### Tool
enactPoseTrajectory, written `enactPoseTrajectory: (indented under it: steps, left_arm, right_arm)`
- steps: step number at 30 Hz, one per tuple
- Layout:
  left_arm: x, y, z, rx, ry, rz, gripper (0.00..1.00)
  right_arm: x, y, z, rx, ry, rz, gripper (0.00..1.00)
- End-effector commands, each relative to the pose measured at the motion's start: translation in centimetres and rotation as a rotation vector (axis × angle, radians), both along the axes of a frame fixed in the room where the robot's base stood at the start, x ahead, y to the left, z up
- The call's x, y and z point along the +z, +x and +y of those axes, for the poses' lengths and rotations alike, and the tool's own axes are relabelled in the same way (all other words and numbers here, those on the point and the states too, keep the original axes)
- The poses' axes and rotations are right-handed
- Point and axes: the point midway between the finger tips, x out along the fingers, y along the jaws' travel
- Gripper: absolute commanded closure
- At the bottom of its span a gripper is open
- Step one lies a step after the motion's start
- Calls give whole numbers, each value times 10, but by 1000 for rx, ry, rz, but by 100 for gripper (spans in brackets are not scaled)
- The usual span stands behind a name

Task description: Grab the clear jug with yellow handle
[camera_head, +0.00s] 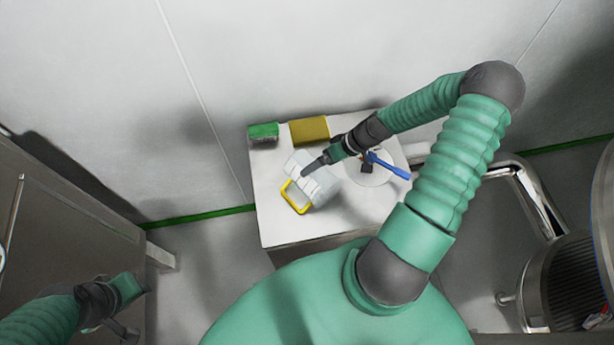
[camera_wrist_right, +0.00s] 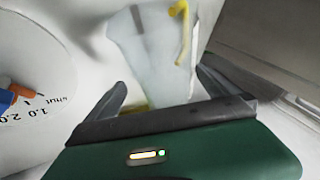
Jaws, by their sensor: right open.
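The clear jug (camera_head: 324,188) with its yellow handle (camera_head: 296,198) is on the white table, with the handle toward the front left. My right gripper (camera_head: 312,165) is over the jug's upper side in the head view. In the right wrist view the jug (camera_wrist_right: 155,65) shows ahead, between the two open fingers of my right gripper (camera_wrist_right: 163,90), with the yellow handle (camera_wrist_right: 184,35) at its upper right. I cannot tell whether the fingers touch it. My left gripper (camera_head: 122,308) hangs at the lower left, far from the table; its jaws are unclear.
The white table (camera_head: 275,228) also holds a green item (camera_head: 263,131), a yellow block (camera_head: 310,130) and a round white disc (camera_head: 365,178) with a blue-handled tool (camera_head: 392,168). A wall stands behind. A steel cabinet (camera_head: 60,230) is left and a steel vessel (camera_head: 550,280) right.

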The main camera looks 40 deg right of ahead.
Motion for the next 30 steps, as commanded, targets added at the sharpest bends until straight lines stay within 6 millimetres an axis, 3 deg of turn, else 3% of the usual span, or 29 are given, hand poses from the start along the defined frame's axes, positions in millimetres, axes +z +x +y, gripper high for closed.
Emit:
enactPoseTrajectory:
  steps: [9,16,28,30]
  left_arm:
    - [14,0,0,0,0,0,64]
    - [13,0,0,0,0,0,64]
    - [13,0,0,0,0,0,64]
    - [13,0,0,0,0,0,64]
  right_arm:
    - [-40,17,24,1,-1,2,0]
    - [-44,18,23,-1,-2,0,0]
    - [-43,18,23,0,-3,1,52]
    - [-43,18,24,1,-2,1,54]
